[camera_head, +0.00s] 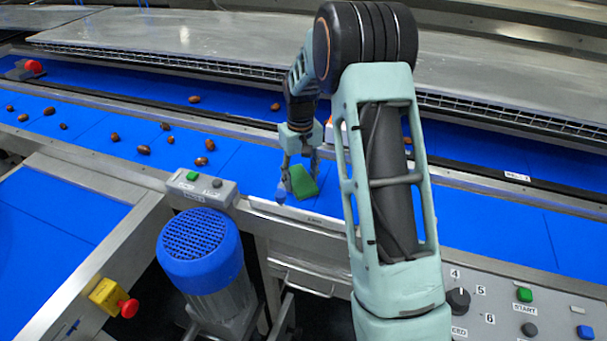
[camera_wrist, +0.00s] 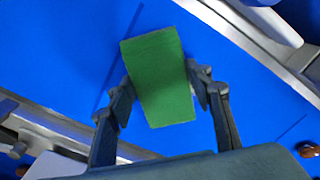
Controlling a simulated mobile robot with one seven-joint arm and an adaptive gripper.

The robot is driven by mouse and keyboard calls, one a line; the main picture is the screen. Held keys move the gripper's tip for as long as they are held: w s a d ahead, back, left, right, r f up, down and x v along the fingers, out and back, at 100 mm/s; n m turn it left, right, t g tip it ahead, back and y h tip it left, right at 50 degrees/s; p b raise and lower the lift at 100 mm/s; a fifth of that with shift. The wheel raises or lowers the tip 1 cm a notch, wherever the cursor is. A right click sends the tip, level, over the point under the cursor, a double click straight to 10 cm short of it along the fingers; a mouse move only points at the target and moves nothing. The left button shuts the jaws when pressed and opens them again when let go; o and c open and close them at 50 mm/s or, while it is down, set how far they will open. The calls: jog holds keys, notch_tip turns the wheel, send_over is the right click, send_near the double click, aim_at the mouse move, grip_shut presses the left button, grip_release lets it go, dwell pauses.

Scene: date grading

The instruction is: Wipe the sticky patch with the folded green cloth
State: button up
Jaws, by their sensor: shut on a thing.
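The folded green cloth (camera_head: 303,183) is at the near edge of the blue belt (camera_head: 235,167) in the head view. My gripper (camera_head: 300,178) points down over it, with a finger on either side. In the wrist view the cloth (camera_wrist: 160,80) is a green rectangle between the two fingers of my gripper (camera_wrist: 163,90), which are shut on it. I cannot tell whether its underside touches the belt. The sticky patch cannot be made out in either view; the cloth and my arm hide part of the belt.
Several brown dates (camera_head: 143,149) lie on the belt to the left. A metal rail (camera_head: 240,128) runs behind it. In front are a small button box (camera_head: 202,188), a blue-capped motor (camera_head: 200,248) and a control panel (camera_head: 500,308). The belt left of the cloth is partly clear.

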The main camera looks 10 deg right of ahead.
aim_at(301, 166)
jog(key=shift+s+a+b, duration=0.25)
jog(key=shift+s+a, duration=0.4)
jog(key=shift+s, duration=0.35)
jog(key=shift+s+a+b, duration=0.2)
jog(key=shift+s+a, duration=0.45)
jog(key=shift+s, duration=0.3)
jog(key=shift+w+a+f, duration=0.1)
jog(key=shift+w+a, duration=0.4)
jog(key=shift+a, duration=0.3)
jog(key=shift+w+d+r+p, duration=0.1)
jog(key=shift+w+d+p, duration=0.2)
jog(key=shift+w+d, duration=0.55)
jog(key=shift+w+d+r+p, duration=0.1)
jog(key=shift+w+d+p, duration=0.3)
jog(key=shift+w, duration=0.7)
jog(key=shift+w+d+p, duration=0.25)
jog(key=shift+w+d, duration=0.45)
jog(key=shift+w, duration=0.3)
jog(key=shift+w+d+f+p, duration=0.1)
jog(key=shift+w+d+p, duration=0.1)
jog(key=shift+w+d, duration=0.5)
jog(key=shift+w+d+p, duration=0.2)
jog(key=shift+w+d, duration=0.15)
jog(key=shift+w, duration=0.5)
jog(key=shift+a, duration=0.1)
